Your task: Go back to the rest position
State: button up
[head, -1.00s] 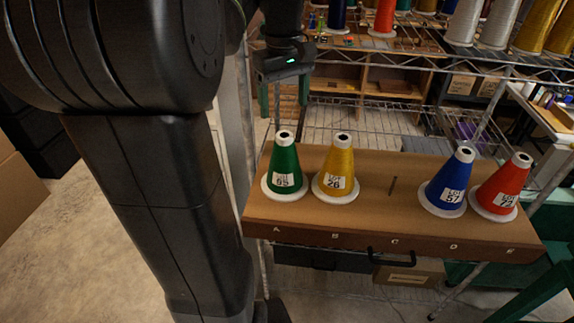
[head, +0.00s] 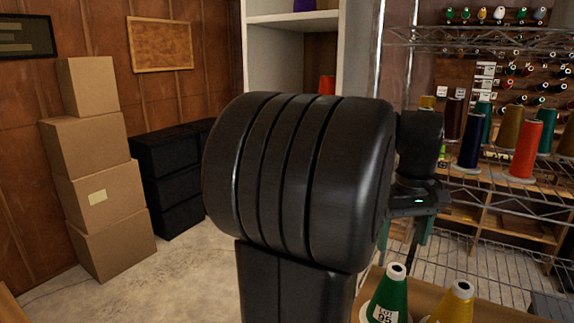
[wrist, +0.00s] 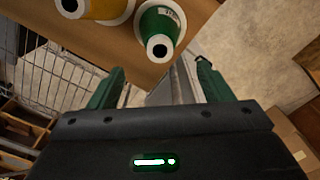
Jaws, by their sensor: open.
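My gripper (head: 410,238) is open and empty in the head view, above and behind the green cone (head: 388,298). In the wrist view my gripper (wrist: 155,92) shows its two green fingers spread apart, with nothing between them. The green cone (wrist: 160,24) stands on the board (wrist: 105,50) beyond the fingertips, apart from them. The yellow cone (head: 455,303) stands beside the green one, partly cut off by the lower edge of the head view. My arm hides part of the middle of the head view.
A wire rack (head: 490,178) with large thread cones stands at the right. Stacked cardboard boxes (head: 100,195) and black drawers (head: 170,165) stand at the left. Bare concrete floor (head: 195,262) lies between them and my arm.

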aim_at(396, 273)
notch_tip(396, 273, down, 10)
jog(key=shift+r+p, duration=0.15)
jog(key=shift+p, duration=0.25)
jog(key=shift+r, duration=0.1)
jog(key=shift+r, duration=0.1)
